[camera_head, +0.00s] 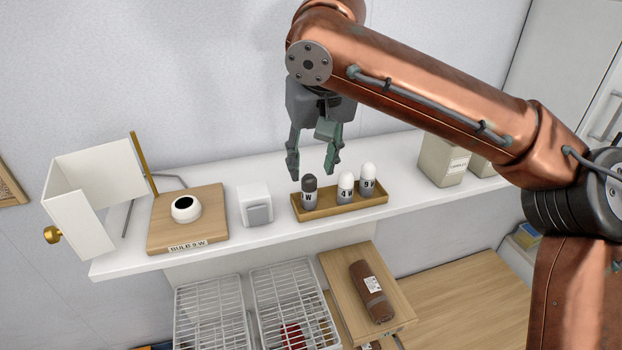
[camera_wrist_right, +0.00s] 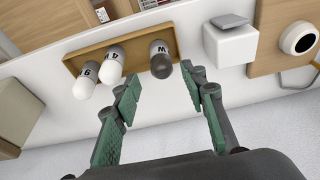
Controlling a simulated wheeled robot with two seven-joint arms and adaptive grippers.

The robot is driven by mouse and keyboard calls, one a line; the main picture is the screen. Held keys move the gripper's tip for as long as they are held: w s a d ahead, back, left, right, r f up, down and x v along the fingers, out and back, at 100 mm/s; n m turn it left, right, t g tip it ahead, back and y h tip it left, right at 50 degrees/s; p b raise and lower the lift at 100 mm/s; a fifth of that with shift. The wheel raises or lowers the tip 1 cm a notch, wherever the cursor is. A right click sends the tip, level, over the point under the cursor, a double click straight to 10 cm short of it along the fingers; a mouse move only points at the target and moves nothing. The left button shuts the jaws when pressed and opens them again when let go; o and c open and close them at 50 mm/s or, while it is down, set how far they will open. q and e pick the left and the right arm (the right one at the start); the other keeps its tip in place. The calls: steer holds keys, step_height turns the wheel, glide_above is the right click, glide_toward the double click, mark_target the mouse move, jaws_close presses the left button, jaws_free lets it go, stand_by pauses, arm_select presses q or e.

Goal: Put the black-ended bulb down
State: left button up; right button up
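The black-ended bulb (camera_head: 309,188) stands upright at the left end of a small wooden tray (camera_head: 335,210) on the white shelf. It also shows in the right wrist view (camera_wrist_right: 161,62), where the tray (camera_wrist_right: 85,60) holds it at its right end. Two white-topped bulbs stand beside it, one marked 4 (camera_head: 345,186) and one marked 9 (camera_head: 367,179). My right gripper (camera_head: 313,174) is open and empty, its fingers apart above and just behind the black-ended bulb, touching nothing that I can see. My left gripper is not in view.
A wooden board labelled "BULB 9 W" (camera_head: 160,240) carries a round white socket (camera_head: 186,208). A white box (camera_head: 254,204) stands between board and tray. An open white shade (camera_head: 78,200) is at the left. Canisters (camera_head: 443,160) stand right. Wire baskets (camera_head: 212,310) sit below.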

steer(key=v, duration=0.7)
steer(key=shift+r, duration=0.2)
steer(key=shift+s, duration=0.1)
stand_by(1.3)
